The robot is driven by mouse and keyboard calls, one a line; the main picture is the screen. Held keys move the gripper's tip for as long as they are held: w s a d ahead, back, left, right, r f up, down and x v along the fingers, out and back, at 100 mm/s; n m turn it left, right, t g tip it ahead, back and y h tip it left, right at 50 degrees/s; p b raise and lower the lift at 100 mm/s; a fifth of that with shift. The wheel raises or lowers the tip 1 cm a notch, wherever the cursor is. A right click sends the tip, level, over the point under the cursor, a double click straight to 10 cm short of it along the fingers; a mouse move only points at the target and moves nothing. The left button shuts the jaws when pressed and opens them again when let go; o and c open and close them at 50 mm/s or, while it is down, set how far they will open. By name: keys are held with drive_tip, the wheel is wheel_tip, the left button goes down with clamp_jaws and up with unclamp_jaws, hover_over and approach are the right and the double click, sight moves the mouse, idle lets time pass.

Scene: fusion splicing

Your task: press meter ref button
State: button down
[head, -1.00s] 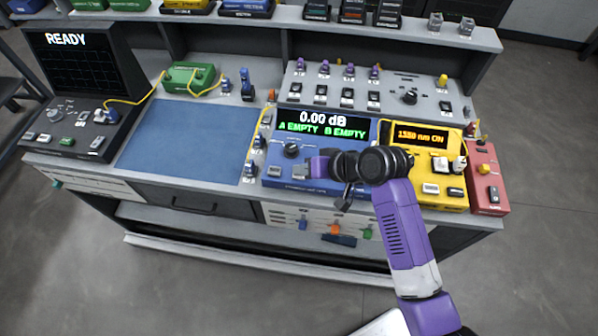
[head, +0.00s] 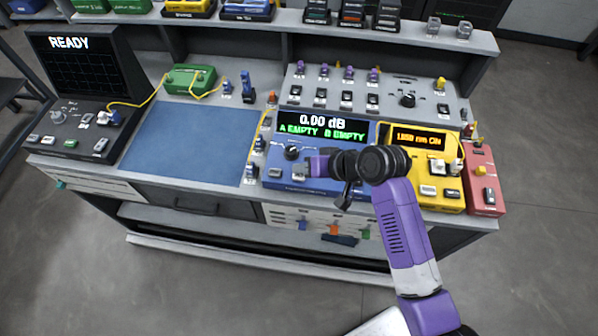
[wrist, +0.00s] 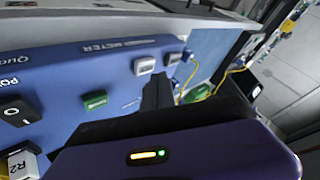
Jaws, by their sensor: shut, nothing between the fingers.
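The meter (head: 345,160) is a blue box whose screen reads 0.00 dB, A EMPTY, B EMPTY. It has a black knob (head: 291,153) and small buttons along its front. In the wrist view the meter face (wrist: 60,75) fills the left side, with a grey button (wrist: 145,65), another pale button (wrist: 172,59), a green button (wrist: 95,100) and a black rocker switch (wrist: 18,112). Their small labels are unreadable, so I cannot tell which is ref. My gripper (wrist: 157,92) is shut and empty, its tips close to the grey button; contact is unclear. In the head view my arm covers part of the meter's front.
A yellow box (head: 398,165) with a lit orange display and a red box (head: 480,160) stand right of the meter. A grey switch panel (head: 430,110) is behind. A blue mat (head: 185,145) lies clear to the left. Yellow fibre runs along the meter's left side.

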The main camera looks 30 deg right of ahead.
sight(302, 175)
wheel_tip(302, 175, up, 5)
drive_tip(key=p, duration=0.5)
idle(1.0)
drive_tip(key=shift+w+d+r, duration=0.15)
drive_tip(key=shift+w+r, duration=0.05)
drive_tip(key=shift+w, duration=0.15)
drive_tip(key=w+d+r+t+h, duration=0.2)
drive_tip(key=w+d+r+t, duration=0.1)
drive_tip(key=r+t, duration=0.15)
drive_tip(key=s+d+r+t+h+b, duration=0.2)
drive_tip(key=s+d+h, duration=0.1)
drive_tip(key=s, duration=0.4)
drive_tip(key=s+a+n+b, duration=0.1)
drive_tip(key=s+a+b, duration=0.1)
drive_tip(key=s, duration=1.3)
drive_tip(key=s+a+n+b, duration=0.2)
drive_tip(key=s+a, duration=0.3)
drive_tip(key=s, duration=1)
drive_tip(key=shift+s+b, duration=0.3)
drive_tip(key=shift+b, duration=0.5)
